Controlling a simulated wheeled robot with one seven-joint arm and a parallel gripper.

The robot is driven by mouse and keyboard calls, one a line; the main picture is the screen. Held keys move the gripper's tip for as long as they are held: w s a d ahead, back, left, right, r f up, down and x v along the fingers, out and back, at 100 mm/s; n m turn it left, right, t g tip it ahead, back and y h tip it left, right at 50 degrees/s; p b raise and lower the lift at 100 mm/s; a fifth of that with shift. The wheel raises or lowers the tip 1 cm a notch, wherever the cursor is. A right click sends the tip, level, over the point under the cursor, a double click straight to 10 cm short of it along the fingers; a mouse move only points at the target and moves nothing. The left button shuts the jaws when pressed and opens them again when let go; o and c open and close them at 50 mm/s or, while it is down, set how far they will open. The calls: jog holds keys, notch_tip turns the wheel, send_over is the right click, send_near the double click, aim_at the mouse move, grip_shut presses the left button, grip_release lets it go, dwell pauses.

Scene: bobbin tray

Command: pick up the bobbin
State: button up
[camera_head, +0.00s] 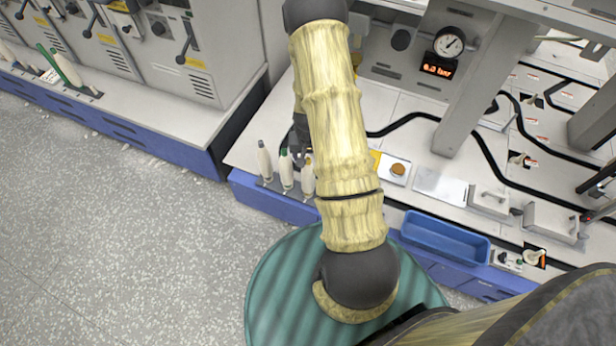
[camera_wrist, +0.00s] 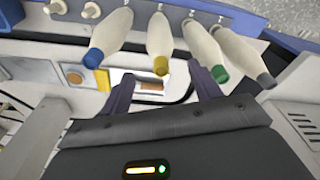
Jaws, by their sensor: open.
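Pale bobbins with coloured tips stand in a row. In the wrist view they are a blue-tipped bobbin (camera_wrist: 108,38), a yellow-tipped bobbin (camera_wrist: 160,42), a green-tipped bobbin (camera_wrist: 205,50) and a grey-tipped bobbin (camera_wrist: 243,55). In the head view the grey-tipped (camera_head: 264,160), green-tipped (camera_head: 285,172) and yellow-tipped (camera_head: 308,178) ones show at the bench's front left; my arm hides the blue-tipped one. My gripper (camera_wrist: 161,74) is open and empty, its fingers on either side of the yellow tip in the picture. I cannot tell the remaining distance. In the head view my gripper (camera_head: 301,150) is partly hidden by my arm.
The white bench (camera_head: 245,150) also carries a blue tray (camera_head: 445,238), metal boxes (camera_head: 490,202), a pressure gauge (camera_head: 449,42) and black cables. The neighbouring bobbins stand close on both sides. Another bench with more bobbins (camera_head: 66,68) is at the upper left. Open floor lies left.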

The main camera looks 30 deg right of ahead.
aim_at(308, 163)
jog(key=f, duration=0.3)
jog(key=f+b, duration=0.1)
jog(key=f, duration=0.1)
jog(key=shift+w+f, duration=0.1)
jog(key=shift+w, duration=0.2)
grip_shut()
